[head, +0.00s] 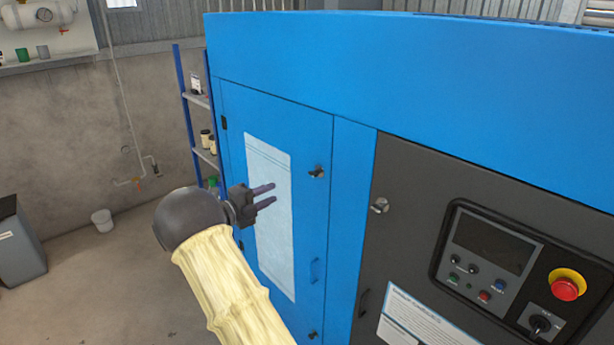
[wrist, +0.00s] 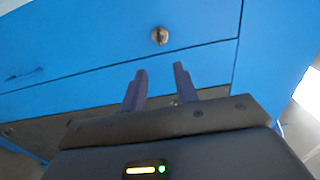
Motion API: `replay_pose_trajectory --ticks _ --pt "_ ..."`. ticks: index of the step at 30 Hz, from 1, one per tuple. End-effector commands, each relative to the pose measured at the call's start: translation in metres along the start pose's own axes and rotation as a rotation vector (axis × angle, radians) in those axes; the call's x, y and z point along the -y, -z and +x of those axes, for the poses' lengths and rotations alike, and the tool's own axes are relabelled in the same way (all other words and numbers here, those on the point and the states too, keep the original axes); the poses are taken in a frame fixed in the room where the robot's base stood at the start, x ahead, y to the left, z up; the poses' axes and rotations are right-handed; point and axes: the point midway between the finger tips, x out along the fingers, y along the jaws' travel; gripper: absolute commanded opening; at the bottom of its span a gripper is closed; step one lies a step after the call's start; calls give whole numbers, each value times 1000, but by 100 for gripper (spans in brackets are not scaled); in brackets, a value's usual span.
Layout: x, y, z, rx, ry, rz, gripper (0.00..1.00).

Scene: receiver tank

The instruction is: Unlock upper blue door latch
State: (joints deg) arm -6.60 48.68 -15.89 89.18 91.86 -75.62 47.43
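The blue door (head: 309,130) is shut, and its upper latch (head: 317,171) is a small dark metal knob near the door's right edge. In the wrist view the latch (wrist: 159,36) shows just beyond my fingertips, roughly centred between them. My gripper (head: 273,194) is to the left of the latch in the head view, in front of the white sheet on the door. In the wrist view my gripper (wrist: 160,69) has its two dark fingers apart with nothing held between them. It does not touch the latch. The latch's exact turn is too small to tell.
A lower latch (head: 313,335) and a handle (head: 315,271) are on the same blue door. A dark panel to the right has another latch (head: 380,205), a control display (head: 492,244) and a red emergency button (head: 565,288). Blue shelving (head: 193,115) stands behind left.

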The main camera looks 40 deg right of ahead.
Motion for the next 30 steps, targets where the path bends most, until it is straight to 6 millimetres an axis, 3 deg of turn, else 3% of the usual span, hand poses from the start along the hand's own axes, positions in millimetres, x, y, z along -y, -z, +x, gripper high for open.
replay_pose_trajectory --ticks 21,30 --pt "3 0 127 -1 0 -1 30" --pt "0 0 151 1 -1 0 30"
